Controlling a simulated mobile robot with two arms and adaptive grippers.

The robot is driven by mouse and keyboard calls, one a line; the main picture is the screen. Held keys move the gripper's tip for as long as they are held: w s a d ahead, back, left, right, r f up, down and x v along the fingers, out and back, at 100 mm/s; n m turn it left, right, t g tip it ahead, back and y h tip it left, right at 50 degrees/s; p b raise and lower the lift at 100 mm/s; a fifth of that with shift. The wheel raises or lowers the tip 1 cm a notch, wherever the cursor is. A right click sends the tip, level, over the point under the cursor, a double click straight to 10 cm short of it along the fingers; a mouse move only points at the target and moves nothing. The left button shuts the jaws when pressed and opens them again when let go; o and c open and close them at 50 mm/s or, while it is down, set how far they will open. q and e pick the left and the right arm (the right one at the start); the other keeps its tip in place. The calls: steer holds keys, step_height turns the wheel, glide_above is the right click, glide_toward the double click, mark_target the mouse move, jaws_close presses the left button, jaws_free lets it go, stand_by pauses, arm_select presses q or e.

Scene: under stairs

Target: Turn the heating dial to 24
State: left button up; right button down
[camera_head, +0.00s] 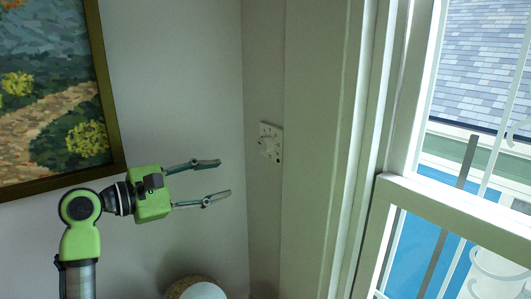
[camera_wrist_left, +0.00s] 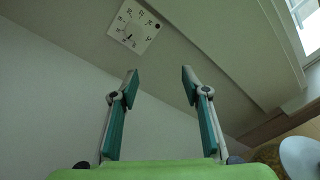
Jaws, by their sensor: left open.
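The heating dial (camera_head: 270,148) is a round white knob on a square white plate (camera_head: 278,130) on the narrow wall strip left of the window frame. In the left wrist view the open fingers (camera_wrist_left: 160,72) sit below the plate. My right gripper is in neither view.
A framed garden painting (camera_head: 116,130) hangs on the wall at left, above my left arm. A window (camera_head: 450,190) with a white frame fills the right side. A round white object (camera_head: 203,291) stands at the bottom. The wall between gripper and dial is clear.

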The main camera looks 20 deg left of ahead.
mark_target(262, 146)
arm_select(q)
step_height(262, 146, up, 5)
steer(key=n+h, duration=0.1)
steer(key=shift+t, duration=0.4)
steer(key=p+x, duration=0.5)
steer(key=x, duration=0.6)
steer(key=shift+w+r, duration=0.15)
steer(key=shift+w, duration=0.15)
steer(key=shift+w+d, duration=0.4)
steer(key=shift+w, duration=0.05)
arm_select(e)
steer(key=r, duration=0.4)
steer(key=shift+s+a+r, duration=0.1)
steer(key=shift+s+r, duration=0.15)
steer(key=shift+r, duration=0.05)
arm_select(q)
steer(key=c, duration=1.1)
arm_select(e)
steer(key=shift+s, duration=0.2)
